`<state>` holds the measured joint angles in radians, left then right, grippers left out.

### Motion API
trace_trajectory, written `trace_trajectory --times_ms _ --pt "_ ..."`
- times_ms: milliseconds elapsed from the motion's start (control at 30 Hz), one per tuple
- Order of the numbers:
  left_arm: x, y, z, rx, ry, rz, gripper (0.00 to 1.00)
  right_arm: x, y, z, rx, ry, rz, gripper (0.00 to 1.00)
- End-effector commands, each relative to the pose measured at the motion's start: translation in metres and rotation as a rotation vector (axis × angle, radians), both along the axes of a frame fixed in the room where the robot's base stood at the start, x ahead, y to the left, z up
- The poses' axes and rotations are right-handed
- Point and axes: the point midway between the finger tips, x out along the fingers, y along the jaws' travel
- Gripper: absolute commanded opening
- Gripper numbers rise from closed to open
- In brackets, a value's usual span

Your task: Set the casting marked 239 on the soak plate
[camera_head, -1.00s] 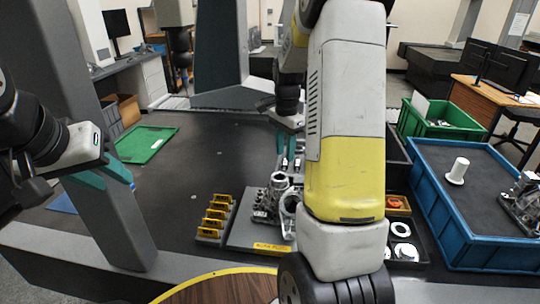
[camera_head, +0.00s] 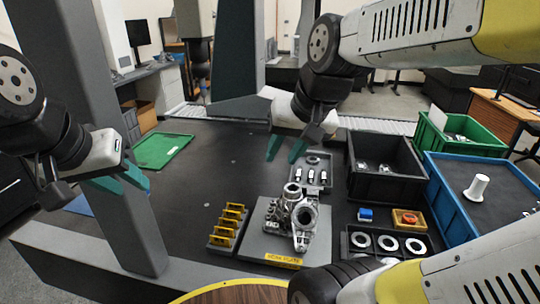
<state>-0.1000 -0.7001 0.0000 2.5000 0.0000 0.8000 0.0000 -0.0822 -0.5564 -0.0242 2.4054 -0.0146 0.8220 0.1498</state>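A grey plate (camera_head: 257,241) with a yellow label, which appears to read soak plate, lies near the table's front edge. A silver metal casting or group of castings (camera_head: 303,220) stands on it, with round bores facing up. I cannot read 239 on any part, nor tell whether this is one piece or two. My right gripper (camera_head: 285,149) is open and empty, above the table beyond the plate. My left gripper (camera_head: 122,182) is open and empty at the left, beside a grey column, away from the plate.
A yellow-marked rack (camera_head: 228,228) stands left of the plate. A small tray (camera_head: 323,184) with light cylinders lies behind it. A black bin (camera_head: 385,190), a tray of rings (camera_head: 361,242), a blue crate (camera_head: 437,205) and a green crate (camera_head: 425,135) are right. The table's left middle is clear.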

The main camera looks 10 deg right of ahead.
Motion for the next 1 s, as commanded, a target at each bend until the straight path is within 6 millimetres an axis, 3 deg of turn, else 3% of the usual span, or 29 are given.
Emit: trace_trajectory --times_ms 100,233,1000 --pt "0.0 0.0 0.0 0.0 0.0 0.0 0.36 -0.021 0.007 0.0 -0.038 -0.066 0.091 0.34" --pt "0.0 0.0 0.0 0.0 0.0 0.0 0.36 -0.031 0.011 -0.001 -0.062 -0.098 0.143 0.34" --pt "0.0 0.0 0.0 0.0 0.0 0.0 0.36 -0.032 0.012 -0.002 -0.065 -0.101 0.151 0.34"
